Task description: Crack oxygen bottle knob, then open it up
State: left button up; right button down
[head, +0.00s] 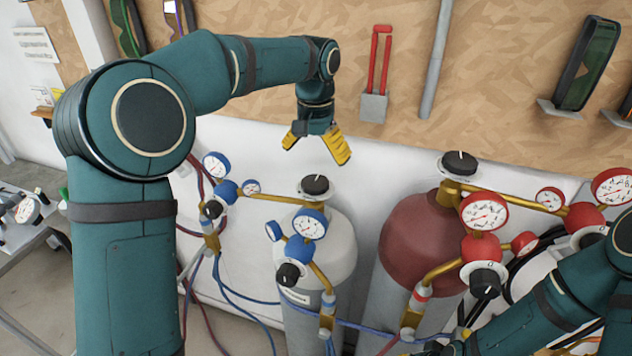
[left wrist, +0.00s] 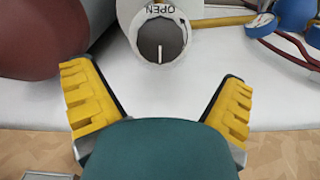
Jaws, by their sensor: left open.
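The oxygen bottle (head: 330,245) is the white-topped cylinder with blue regulators. Its black knob (head: 315,186) sits on top, with a white pointer line. In the left wrist view the knob (left wrist: 161,40) is ahead of the fingers, and the collar around it reads "OPEN" upside down with an arrow. My left gripper (head: 317,150) is open and empty, pointing down above the knob, apart from it. Its yellow fingers (left wrist: 155,78) are spread wide in the wrist view. My right arm comes in at the lower right; its gripper (head: 455,343) is mostly cut off at the bottom edge.
A red-topped cylinder (head: 420,240) with its own knob (head: 459,163) and red gauges (head: 484,211) stands to the right. Blue gauges (head: 309,224), brass pipes and hoses lie in front and left of the oxygen bottle. A board wall (head: 520,90) with hung tools is behind.

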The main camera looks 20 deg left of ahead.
aim_at(316, 180)
pick_arm(q)
notch_tip(316, 180, down, 7)
jog(key=shift+f+b, duration=0.1)
jog(key=shift+b, duration=0.3)
jog(key=shift+c, duration=0.2)
jog(key=c, duration=1.2)
